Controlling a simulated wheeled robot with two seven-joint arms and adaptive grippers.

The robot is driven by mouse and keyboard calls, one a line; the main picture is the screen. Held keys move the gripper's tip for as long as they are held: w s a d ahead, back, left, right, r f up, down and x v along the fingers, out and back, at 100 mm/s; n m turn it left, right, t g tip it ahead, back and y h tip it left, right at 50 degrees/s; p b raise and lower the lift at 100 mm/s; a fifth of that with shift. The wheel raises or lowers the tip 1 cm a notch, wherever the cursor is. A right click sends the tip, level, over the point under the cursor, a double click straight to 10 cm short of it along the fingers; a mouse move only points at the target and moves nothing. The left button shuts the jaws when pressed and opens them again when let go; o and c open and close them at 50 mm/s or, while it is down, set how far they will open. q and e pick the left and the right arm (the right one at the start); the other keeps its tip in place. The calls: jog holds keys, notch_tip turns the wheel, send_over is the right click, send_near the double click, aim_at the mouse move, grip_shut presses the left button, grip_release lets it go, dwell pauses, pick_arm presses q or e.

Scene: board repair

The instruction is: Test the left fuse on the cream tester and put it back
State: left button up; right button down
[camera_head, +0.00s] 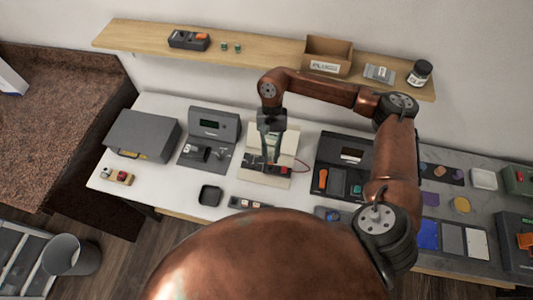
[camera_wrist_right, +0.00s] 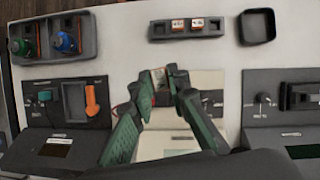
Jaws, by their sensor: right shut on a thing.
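The cream tester (camera_head: 284,138) stands in the middle of the white bench, with a dark front panel, a red part (camera_head: 285,170) and a thin red wire loop at its right. My right gripper (camera_head: 271,160) reaches down over this panel from above. In the right wrist view its fingertips (camera_wrist_right: 161,78) are closed together on a small thing at the tester. That thing is mostly hidden, so I cannot tell what it is. A dark tray (camera_head: 238,203) lies in front, with two small white-and-orange pieces side by side; the pieces (camera_wrist_right: 187,25) show in the wrist view. My left gripper is out of view.
A grey tester (camera_head: 214,122) stands left of the cream one and a dark unit with an orange switch (camera_head: 322,179) right of it. A small black dish (camera_head: 209,195) lies in front. The wooden shelf (camera_head: 255,52) runs behind, holding an open box (camera_head: 328,55).

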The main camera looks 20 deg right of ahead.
jog(key=shift+w+d+f+m+t+y+b, duration=0.4)
jog(key=shift+w+f+m+t+b, duration=0.6)
jog(key=shift+f+m, duration=1.95)
jog(key=shift+w+d+f+m+t+y+b, duration=0.15)
jog(key=shift+w+d+f+m+t+b, duration=0.5)
jog(key=shift+f+m+t, duration=2.1)
jog(key=shift+w+d+f+m+g+y+b, duration=0.25)
jog(key=shift+w+d+f+m+g+b, duration=0.95)
jog(key=shift+m, duration=3.3)
jog(key=shift+s+a+f+t+b, duration=0.1)
jog(key=shift+s+a+f+t, duration=0.15)
jog(key=shift+f, duration=0.2)
jog(key=shift+s+a+f+t+b, duration=0.1)
jog(key=shift+a+f+t+b, duration=0.05)
jog(key=shift+a+f+t, duration=0.2)
jog(key=shift+s+a+f+t+b, duration=0.15)
jog(key=shift+s+f+t, duration=0.1)
jog(key=shift+f, duration=0.25)
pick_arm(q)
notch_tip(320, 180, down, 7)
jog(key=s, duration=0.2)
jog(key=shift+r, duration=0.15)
pick_arm(e)
jog(key=shift+r, duration=0.15)
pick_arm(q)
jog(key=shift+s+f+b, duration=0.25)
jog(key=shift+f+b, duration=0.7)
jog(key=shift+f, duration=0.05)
pick_arm(e)
jog(key=shift+f, duration=1.05)
